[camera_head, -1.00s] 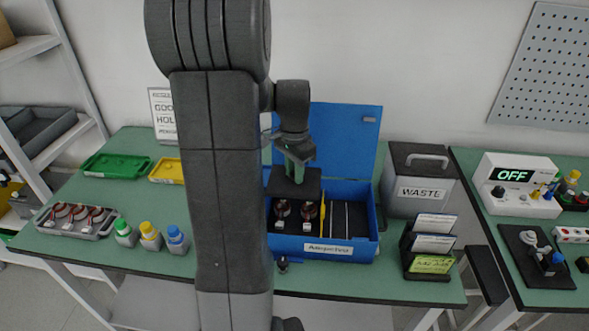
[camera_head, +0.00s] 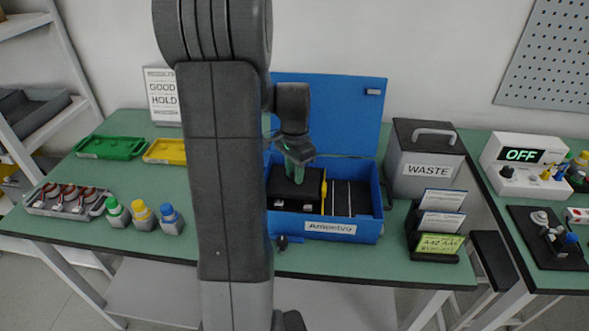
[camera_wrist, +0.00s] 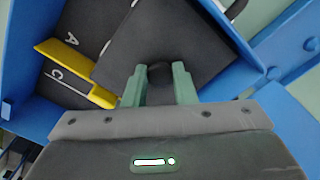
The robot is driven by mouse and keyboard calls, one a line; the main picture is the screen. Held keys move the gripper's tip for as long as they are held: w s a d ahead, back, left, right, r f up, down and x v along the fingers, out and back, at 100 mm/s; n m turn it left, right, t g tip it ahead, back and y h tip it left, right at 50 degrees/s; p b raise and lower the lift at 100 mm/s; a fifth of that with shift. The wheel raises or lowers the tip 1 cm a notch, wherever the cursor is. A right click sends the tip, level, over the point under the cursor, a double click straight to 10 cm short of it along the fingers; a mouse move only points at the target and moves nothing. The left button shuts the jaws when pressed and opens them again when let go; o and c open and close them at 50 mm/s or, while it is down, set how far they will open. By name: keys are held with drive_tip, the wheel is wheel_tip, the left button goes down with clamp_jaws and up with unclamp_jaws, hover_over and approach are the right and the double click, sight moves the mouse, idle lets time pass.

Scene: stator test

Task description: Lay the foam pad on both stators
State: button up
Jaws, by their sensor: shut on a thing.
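The dark foam pad (camera_head: 311,180) lies level over the left part of the blue box (camera_head: 345,231), above the two stators, which are now almost wholly hidden. Small white tags (camera_head: 307,208) show below the pad's front edge. Whether the pad touches the stators I cannot tell. My gripper (camera_head: 297,172) is shut on the pad's black knob. In the wrist view, the green fingers of my gripper (camera_wrist: 158,80) stand on either side of the knob (camera_wrist: 160,72), with the pad (camera_wrist: 180,35) under it, turned relative to the yellow divider (camera_wrist: 75,70).
The box's raised lid (camera_head: 345,110) stands behind. Right of the divider are dark slots. A waste bin (camera_head: 427,175) and card rack (camera_head: 437,228) stand to the right. At left are several bottles (camera_head: 144,216), a stator tray (camera_head: 68,203) and green and yellow trays (camera_head: 110,148).

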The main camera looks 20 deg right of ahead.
drive_tip(key=shift+f, duration=0.4)
idle(0.4)
drive_tip(key=o, duration=1.1)
wheel_tip(320, 180, up, 14)
drive_tip(key=shift+f, duration=0.1)
